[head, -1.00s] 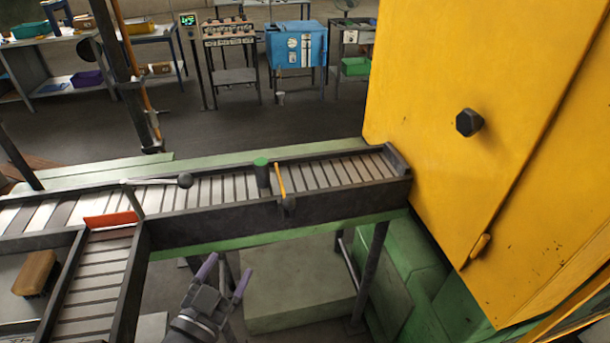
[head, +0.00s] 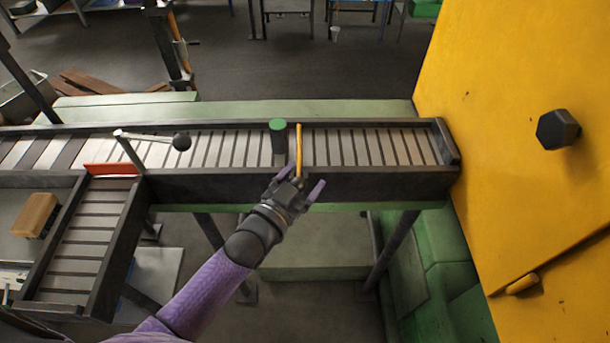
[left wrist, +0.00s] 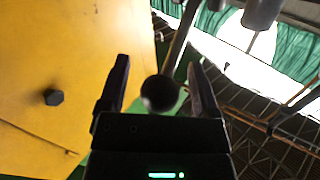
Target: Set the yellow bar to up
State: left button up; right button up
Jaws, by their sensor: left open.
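The yellow bar (head: 299,146) is a thin rod at the near side wall of the roller conveyor (head: 400,185). In the head view it points away across the rollers, nearly vertical in the picture. Its lower end and dark mount are hidden behind my left gripper (head: 301,181). That gripper is open, its purple fingers spread at the bar's lower end. In the left wrist view the open fingers (left wrist: 160,85) stand either side of a dark round knob (left wrist: 160,94). I cannot tell whether they touch it. My right gripper is not in view.
A green-topped post (head: 278,140) stands just left of the bar. A ball-ended lever (head: 181,141) and an orange-red plate (head: 112,169) are farther left. A large yellow cabinet (head: 540,70) closes off the right. Floor lies open behind the conveyor.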

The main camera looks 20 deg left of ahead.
pick_arm(q)
jog(key=shift+w+d, duration=0.1)
jog(key=shift+w, duration=0.25)
grip_shut()
dwell(1.2)
